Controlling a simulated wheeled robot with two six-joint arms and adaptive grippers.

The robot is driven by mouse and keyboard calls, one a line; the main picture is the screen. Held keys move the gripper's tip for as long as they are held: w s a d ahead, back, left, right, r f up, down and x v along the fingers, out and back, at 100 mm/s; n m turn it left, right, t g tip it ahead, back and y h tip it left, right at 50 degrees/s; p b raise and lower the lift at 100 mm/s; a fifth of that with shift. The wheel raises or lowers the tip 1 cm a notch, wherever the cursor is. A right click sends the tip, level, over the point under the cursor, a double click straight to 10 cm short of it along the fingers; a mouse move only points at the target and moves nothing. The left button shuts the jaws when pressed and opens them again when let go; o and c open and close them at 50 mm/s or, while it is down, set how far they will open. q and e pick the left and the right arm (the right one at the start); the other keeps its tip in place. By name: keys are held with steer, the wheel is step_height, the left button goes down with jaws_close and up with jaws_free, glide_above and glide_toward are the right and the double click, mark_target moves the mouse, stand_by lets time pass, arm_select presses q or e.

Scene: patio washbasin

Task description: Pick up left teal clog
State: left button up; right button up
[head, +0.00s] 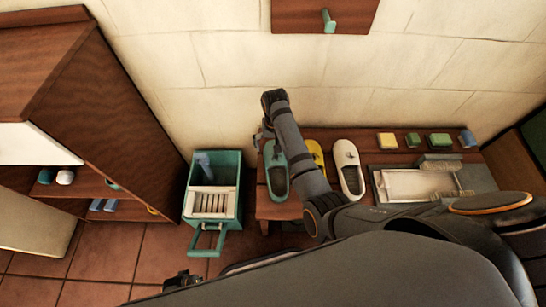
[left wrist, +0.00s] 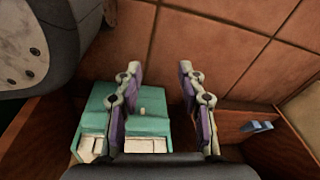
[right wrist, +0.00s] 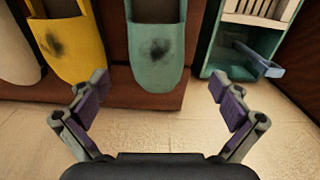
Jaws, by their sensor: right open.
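The teal clog (head: 278,178) lies on the left end of the wooden bench, partly behind my right arm in the head view. In the right wrist view, the teal clog (right wrist: 157,55) has its rounded toe and a dark smudge facing me. My right gripper (right wrist: 158,85) is open and empty, with its fingers spread to either side of the toe; no contact shows. In the head view my right wrist hangs beside the clog's wall end. My left gripper (left wrist: 158,75) is open and empty, with the tiled floor and teal bin beyond it.
A yellow clog (head: 316,156) and a white clog (head: 348,170) lie to the right on the bench (head: 370,146). A teal bin (head: 231,204) stands on the floor left of it. Soaps, a brush and a tray (head: 480,177) occupy the right side. The wall is close behind.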

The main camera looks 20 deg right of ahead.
mark_target(275, 156)
step_height(275, 156, down, 5)
steer(key=shift+s+b, duration=0.15)
steer(key=shift+b, duration=0.7)
steer(key=f, duration=0.1)
steer(key=f+b, duration=0.1)
steer(key=f, duration=0.1)
steer(key=f+b, duration=0.1)
steer(key=f, duration=0.1)
steer(key=shift+s+d+f, duration=0.15)
steer(key=shift+s, duration=0.25)
steer(key=shift+f, duration=0.1)
steer(key=c, duration=1.1)
arm_select(q)
steer(key=w+d+r, duration=0.2)
steer(key=w+r, duration=0.4)
steer(key=r, duration=0.1)
steer(key=shift+d, duration=0.15)
